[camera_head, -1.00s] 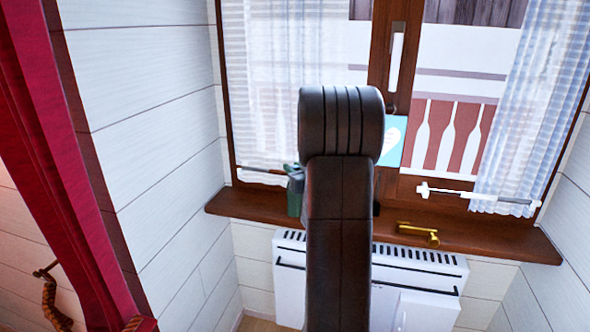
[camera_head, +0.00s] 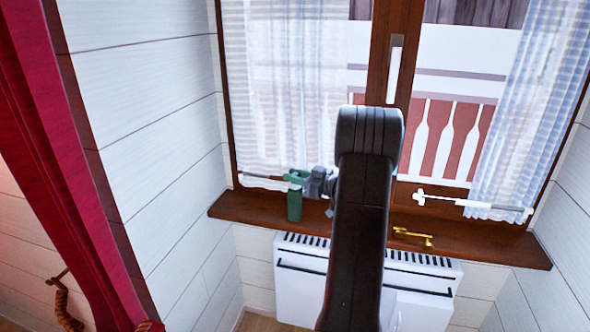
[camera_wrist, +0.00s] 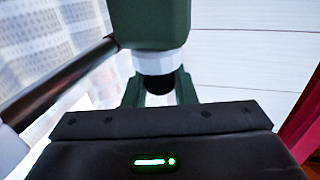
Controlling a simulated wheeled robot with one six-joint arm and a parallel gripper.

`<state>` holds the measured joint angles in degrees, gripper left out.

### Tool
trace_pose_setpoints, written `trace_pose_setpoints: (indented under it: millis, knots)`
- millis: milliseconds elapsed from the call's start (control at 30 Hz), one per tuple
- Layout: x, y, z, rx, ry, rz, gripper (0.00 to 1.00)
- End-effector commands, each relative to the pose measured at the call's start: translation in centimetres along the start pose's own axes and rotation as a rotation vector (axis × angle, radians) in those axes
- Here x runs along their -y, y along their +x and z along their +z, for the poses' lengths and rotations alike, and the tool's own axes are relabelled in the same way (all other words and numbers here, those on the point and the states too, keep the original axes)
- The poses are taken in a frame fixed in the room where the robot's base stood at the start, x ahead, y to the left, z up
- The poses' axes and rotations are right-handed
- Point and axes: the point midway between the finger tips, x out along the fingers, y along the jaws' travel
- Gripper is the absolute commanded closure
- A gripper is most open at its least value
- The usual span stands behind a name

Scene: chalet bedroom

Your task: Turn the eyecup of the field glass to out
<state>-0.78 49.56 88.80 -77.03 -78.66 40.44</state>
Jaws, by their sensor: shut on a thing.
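The field glass (camera_head: 294,205) is a small dark green tube standing upright on the left part of the window sill. My gripper (camera_head: 298,177) comes in from the right at its top end, the grey wrist level with it. In the wrist view the field glass (camera_wrist: 155,22) fills the top middle, with a pale ring (camera_wrist: 155,60) and a dark end part. My gripper's green fingers (camera_wrist: 158,92) stand on both sides of that dark end and are shut on it. This end appears to be the eyecup; its in or out setting cannot be read.
The wooden sill (camera_head: 465,240) runs under the window. A brass object (camera_head: 412,237) lies on it right of my arm. A white radiator (camera_head: 300,285) is below. Curtain rods cross the window low down on both sides. A red curtain (camera_head: 75,170) hangs at left.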

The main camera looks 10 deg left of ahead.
Motion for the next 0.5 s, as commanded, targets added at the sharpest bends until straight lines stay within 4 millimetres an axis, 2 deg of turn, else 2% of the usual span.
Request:
trace_pose_setpoints:
  millis: [233, 500]
  knots:
    - [-0.10, -0.01, -0.20, 0.000, -0.002, -0.153, 0.98]
    - [-0.06, 0.03, -0.09, -0.001, -0.002, -0.238, 0.98]
